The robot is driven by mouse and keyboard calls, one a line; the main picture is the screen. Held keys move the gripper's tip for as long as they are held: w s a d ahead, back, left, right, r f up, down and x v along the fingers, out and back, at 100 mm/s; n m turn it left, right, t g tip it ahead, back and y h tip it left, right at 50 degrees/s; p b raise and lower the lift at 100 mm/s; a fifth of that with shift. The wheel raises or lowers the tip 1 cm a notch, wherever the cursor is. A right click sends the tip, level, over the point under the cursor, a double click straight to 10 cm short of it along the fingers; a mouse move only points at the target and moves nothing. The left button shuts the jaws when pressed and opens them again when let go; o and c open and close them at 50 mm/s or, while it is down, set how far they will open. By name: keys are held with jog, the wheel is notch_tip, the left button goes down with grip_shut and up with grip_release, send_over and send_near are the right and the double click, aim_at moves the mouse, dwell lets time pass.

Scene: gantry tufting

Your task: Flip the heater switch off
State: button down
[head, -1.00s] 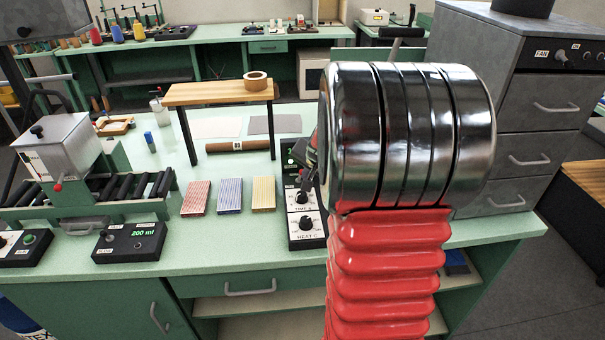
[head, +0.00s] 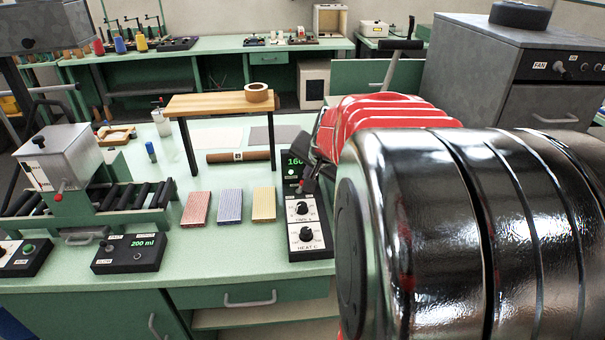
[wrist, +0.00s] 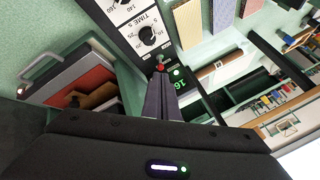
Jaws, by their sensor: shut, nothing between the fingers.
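The heater control panel (head: 309,246) is a black box on the green bench, with a green display that begins 160, a lit green lamp, and TIME and HEAT knobs. It shows upside down in the wrist view (wrist: 128,13). A small red-tipped lever (wrist: 160,67), seemingly the heater switch, stands between display and knobs. My gripper (wrist: 160,78) is shut and empty, its fingertips right by the red tip; I cannot tell whether they touch. In the head view my gripper (head: 306,180) comes in from the right over the panel, hiding part of its upper half.
Red, blue and yellow striped blocks (head: 229,206) lie left of the panel. A wooden stand (head: 215,103) carrying a tape roll (head: 259,92) is behind them. A roller machine (head: 90,195) and a 200 ml box (head: 130,252) are farther left. A grey cabinet (head: 490,70) stands at right.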

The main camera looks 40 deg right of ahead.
dwell(0.3)
jog(key=s+d, duration=0.2)
jog(key=d, duration=0.1)
jog(key=d+f, duration=0.1)
jog(key=shift+s+d+f, duration=0.1)
jog(key=shift+s+d, duration=0.05)
jog(key=shift+s, duration=0.25)
jog(key=shift+f, duration=0.1)
send_near(301, 186)
jog(key=d+f, duration=0.1)
jog(key=s+d+f, duration=0.2)
jog(key=d, duration=0.1)
jog(key=shift+f, duration=0.4)
jog(key=w, duration=0.2)
jog(key=shift+w+a+f, duration=0.25)
jog(key=shift+w+f, duration=0.1)
jog(key=shift+w, duration=0.05)
jog(key=shift+w+a, duration=0.15)
jog(key=shift+w, duration=0.55)
